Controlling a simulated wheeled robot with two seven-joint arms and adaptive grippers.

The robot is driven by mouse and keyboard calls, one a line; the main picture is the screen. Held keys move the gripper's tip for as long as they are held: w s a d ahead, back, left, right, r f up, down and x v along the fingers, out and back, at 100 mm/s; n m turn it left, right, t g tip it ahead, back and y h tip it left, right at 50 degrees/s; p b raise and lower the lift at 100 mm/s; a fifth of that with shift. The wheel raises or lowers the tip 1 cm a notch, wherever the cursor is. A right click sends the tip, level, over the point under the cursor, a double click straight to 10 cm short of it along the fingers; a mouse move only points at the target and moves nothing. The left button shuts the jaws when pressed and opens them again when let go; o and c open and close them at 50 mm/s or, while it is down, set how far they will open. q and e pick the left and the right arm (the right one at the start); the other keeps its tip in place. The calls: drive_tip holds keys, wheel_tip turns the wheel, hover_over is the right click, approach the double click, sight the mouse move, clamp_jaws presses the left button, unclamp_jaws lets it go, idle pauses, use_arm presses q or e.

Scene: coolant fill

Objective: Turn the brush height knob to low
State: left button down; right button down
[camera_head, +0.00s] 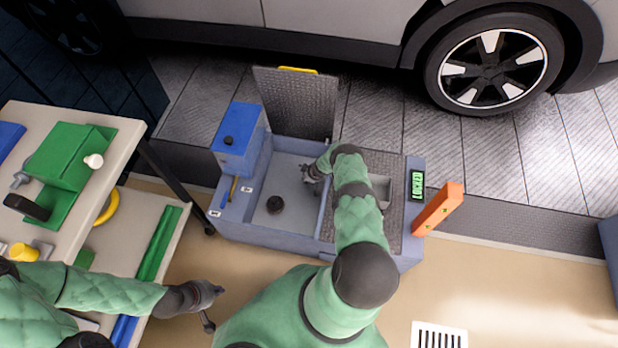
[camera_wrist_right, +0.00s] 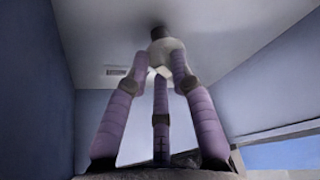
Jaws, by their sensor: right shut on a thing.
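My right gripper (camera_head: 312,174) reaches down into the open compartment of the blue-grey machine (camera_head: 290,240), near the compartment's right side. In the right wrist view its three fingers (camera_wrist_right: 160,72) are closed around a pale, rounded knob-like piece (camera_wrist_right: 168,50). No setting mark on this piece can be read, and the fingers partly cover it. My left gripper (camera_head: 212,306) is open and empty, low beside the bench.
The machine's textured lid (camera_head: 296,103) stands open at the back. A blue block (camera_head: 238,136) is at its left corner, and a green display (camera_head: 417,184) and an orange piece (camera_head: 438,208) are at its right. A bench (camera_head: 125,137) stands left; a car wheel (camera_head: 492,62) is behind.

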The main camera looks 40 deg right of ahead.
drive_tip(key=c, duration=1.1)
unclamp_jaws()
drive_tip(key=shift+o, duration=0.2)
drive_tip(key=shift+r, duration=0.1)
wheel_tip(320, 180, up, 10)
